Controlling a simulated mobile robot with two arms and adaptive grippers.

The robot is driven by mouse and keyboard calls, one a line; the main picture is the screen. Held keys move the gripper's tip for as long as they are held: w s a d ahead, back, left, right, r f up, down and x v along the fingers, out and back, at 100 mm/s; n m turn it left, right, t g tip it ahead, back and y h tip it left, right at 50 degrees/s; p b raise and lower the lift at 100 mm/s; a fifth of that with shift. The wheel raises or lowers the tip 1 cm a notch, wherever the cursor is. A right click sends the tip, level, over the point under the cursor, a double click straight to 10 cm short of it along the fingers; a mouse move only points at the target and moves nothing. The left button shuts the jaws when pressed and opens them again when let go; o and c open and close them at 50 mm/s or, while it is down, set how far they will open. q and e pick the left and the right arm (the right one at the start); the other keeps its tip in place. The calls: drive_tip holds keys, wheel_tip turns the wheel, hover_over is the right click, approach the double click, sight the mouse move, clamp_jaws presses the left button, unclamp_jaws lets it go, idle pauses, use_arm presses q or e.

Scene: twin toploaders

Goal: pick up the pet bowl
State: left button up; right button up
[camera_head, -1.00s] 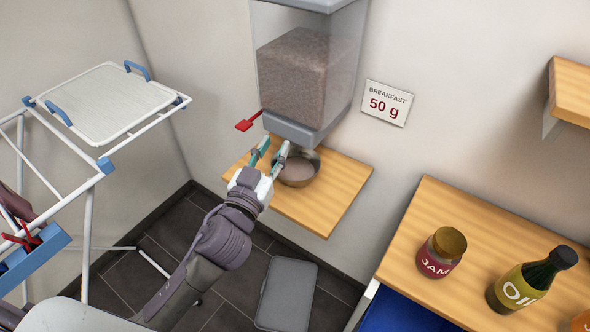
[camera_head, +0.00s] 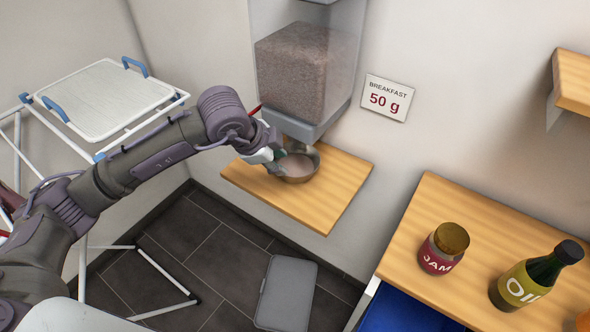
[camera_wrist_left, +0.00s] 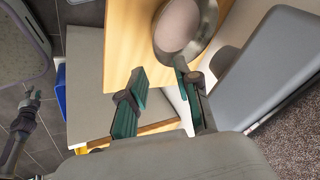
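The pet bowl (camera_head: 301,168) is a round metal bowl with pinkish-brown food in it. It sits on the wooden shelf (camera_head: 315,205) under the food dispenser. My left gripper (camera_head: 278,160) is at the bowl's left rim in the head view. In the left wrist view the left gripper (camera_wrist_left: 162,80) has its two green fingers apart, with nothing between them. The bowl (camera_wrist_left: 180,25) shows just beyond the fingertips, closer to the right-hand finger; whether they touch is unclear. Part of what looks like my right gripper (camera_wrist_left: 27,115) shows at the left edge; its opening is unclear.
The clear dispenser (camera_head: 292,75) hangs close above the bowl and my left gripper. A drying rack (camera_head: 105,100) stands at left. A counter at right holds a jam jar (camera_head: 443,249) and an oil bottle (camera_head: 533,278). The shelf's front right is bare.

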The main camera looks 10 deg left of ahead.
sight(295, 177)
use_arm(q)
drive_tip(key=b+x, duration=0.2)
drive_tip(key=x, duration=0.3)
drive_tip(key=shift+w+d+f, duration=0.15)
drive_tip(key=shift+w+f, duration=0.05)
drive_tip(key=shift+f, duration=0.15)
drive_tip(key=b+x, duration=0.1)
drive_tip(key=x, duration=0.1)
drive_tip(key=b+x, duration=0.1)
drive_tip(key=x, duration=0.1)
drive_tip(key=shift+s+f+b, duration=0.3)
drive_tip(key=shift+f+b, duration=0.1)
drive_tip(key=shift+w+f, duration=0.2)
drive_tip(key=shift+f, duration=0.05)
drive_tip(key=shift+d, duration=0.1)
drive_tip(key=shift+c, duration=0.3)
clamp_jaws()
